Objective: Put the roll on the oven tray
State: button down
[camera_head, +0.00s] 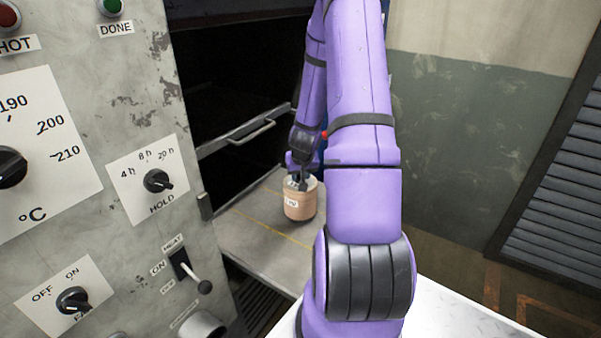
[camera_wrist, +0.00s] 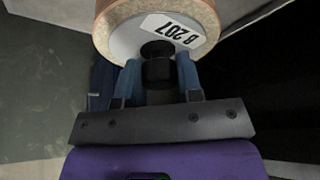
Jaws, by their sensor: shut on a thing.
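The roll (camera_head: 300,205) is a tan cylinder with a pale label, over the grey oven tray (camera_head: 255,238) with yellow lines. It looks upright; I cannot tell whether its underside touches the tray. My gripper (camera_head: 299,184) is above the roll, pointing down. In the wrist view, the blue fingers of my gripper (camera_wrist: 158,78) are shut on a dark stub at the middle of the roll's pale end face. The roll (camera_wrist: 105,35) shows there with a label reading "B 207". Its far end is hidden.
A control panel (camera_head: 90,120) with knobs and switches stands left. A white surface (camera_head: 460,310) lies at the lower right, and a louvred panel (camera_head: 560,160) is on the right.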

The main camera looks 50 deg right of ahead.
jog(key=c, duration=0.8)
grip_release()
jog(key=shift+f, duration=0.1)
jog(key=v, duration=1.2)
jog(key=w+a+r+n+t+y, duration=0.15)
jog(key=a+r+n, duration=0.25)
jog(key=a+r, duration=1.35)
jog(key=s+a+r+n, duration=0.1)
jog(key=s+a+r, duration=0.1)
jog(key=s+a, duration=0.3)
jog(key=s+a+r+n+y, duration=0.1)
jog(key=s+a+r, duration=0.1)
jog(key=s+a, duration=0.2)
jog(key=s+a+r+n, duration=0.2)
jog(key=s+a+r, duration=0.1)
jog(key=s+a, duration=0.2)
jog(key=shift+s+a+y, duration=0.25)
jog(key=shift+s+a, duration=0.1)
jog(key=shift+s, duration=0.35)
